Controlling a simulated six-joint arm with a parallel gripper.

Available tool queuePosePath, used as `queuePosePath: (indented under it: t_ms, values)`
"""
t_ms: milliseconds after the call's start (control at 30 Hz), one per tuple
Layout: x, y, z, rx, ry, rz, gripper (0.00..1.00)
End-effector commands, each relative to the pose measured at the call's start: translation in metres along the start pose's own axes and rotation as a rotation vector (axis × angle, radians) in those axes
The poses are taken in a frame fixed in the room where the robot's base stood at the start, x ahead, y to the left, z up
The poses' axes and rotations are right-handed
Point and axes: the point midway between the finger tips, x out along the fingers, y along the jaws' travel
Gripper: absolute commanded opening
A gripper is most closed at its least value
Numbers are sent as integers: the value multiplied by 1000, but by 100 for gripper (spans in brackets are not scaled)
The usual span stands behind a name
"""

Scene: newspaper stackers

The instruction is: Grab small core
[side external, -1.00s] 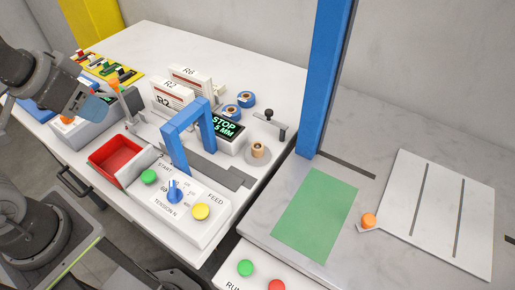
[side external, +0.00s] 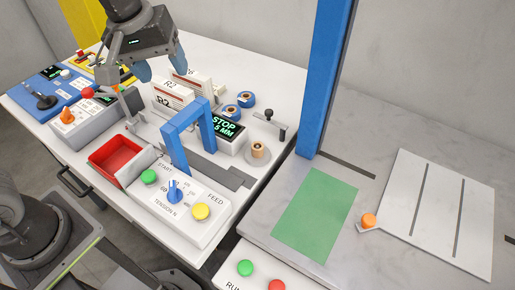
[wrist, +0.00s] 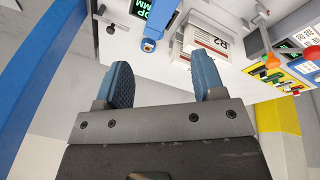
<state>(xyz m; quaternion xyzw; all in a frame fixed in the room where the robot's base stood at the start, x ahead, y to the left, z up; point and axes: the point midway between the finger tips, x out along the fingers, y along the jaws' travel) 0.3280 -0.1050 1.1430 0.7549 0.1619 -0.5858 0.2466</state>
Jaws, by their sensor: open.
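A small tan core (side external: 258,149) stands upright on a round grey base near the right edge of the white table. My gripper (side external: 160,66) hangs over the back of the table, above and behind the white R2 cards, well to the left of the core. Its two blue fingers point down, apart, with nothing between them. The wrist view also shows the open fingers of my gripper (wrist: 165,78) with empty space between. I cannot make out the tan core in the wrist view.
The white R2 cards (side external: 171,101), blue rolls (side external: 231,112) and a blue arch (side external: 173,150) stand between my gripper and the core. A display box (side external: 228,126) is beside the core. A red tray (side external: 106,166) is at front left. A blue post (side external: 322,80) rises at right.

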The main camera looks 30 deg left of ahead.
Motion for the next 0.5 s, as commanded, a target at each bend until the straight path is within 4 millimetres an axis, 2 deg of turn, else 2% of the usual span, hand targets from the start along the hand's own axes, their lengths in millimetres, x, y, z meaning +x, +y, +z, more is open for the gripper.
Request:
queuePosePath:
  t_ms: [33,167,300,500]
  values:
    - [12,18,-6,-63,-28,-20,63]
    - [42,58,-16,-250,-76,-73,63]
    - [82,98,-18,-442,-109,-142,63]
    - [128,134,-12,-640,-122,-220,63]
